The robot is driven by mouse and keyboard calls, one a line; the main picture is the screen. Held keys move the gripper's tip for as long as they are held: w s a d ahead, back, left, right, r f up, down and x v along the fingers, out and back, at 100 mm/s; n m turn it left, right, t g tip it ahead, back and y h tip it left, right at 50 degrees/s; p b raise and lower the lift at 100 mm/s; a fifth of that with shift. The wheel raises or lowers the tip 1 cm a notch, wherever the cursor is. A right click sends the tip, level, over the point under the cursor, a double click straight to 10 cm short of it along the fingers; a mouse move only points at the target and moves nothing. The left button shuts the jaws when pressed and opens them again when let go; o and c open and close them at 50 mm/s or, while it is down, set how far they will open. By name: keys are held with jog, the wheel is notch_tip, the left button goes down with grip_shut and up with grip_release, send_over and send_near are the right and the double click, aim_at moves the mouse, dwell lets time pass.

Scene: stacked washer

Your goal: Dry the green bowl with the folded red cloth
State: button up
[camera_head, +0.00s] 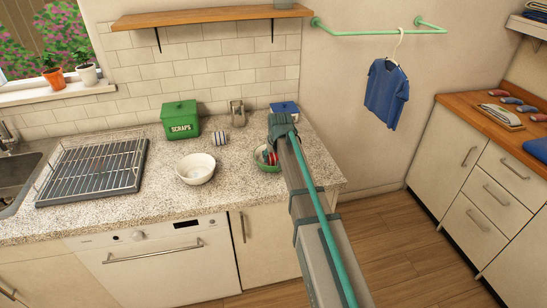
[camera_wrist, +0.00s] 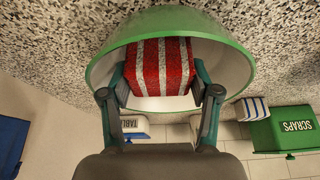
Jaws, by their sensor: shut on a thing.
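The green bowl (camera_head: 262,166) stands on the speckled counter, right of a white bowl. In the wrist view the green bowl (camera_wrist: 215,27) opens toward the camera, with a pale inside. My gripper (camera_wrist: 162,85) is shut on the folded red cloth (camera_wrist: 150,62), which has white stripes. The cloth is inside the bowl's opening; I cannot tell whether it touches the bowl's inner wall. In the head view my arm and gripper (camera_head: 276,154) hide part of the green bowl, and only a little of the red cloth (camera_head: 272,158) shows.
A white bowl (camera_head: 196,168) stands left of the green bowl. Behind are a green SCRAPS box (camera_head: 180,120), a striped blue-and-white item (camera_head: 222,138) and a blue-lidded container (camera_head: 285,107). A dish rack (camera_head: 95,168) stands at the left. The counter's front left of the white bowl is clear.

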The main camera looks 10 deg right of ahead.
jog(key=shift+w, duration=0.8)
jog(key=shift+a, duration=0.35)
dwell(0.5)
jog(key=shift+a, duration=0.35)
jog(key=shift+a+r, duration=0.1)
jog(key=shift+a, duration=0.05)
jog(key=shift+s, duration=0.35)
jog(key=shift+s, duration=0.3)
jog(key=shift+s, duration=0.2)
jog(key=shift+d, duration=0.25)
dwell(0.4)
jog(key=shift+d, duration=0.35)
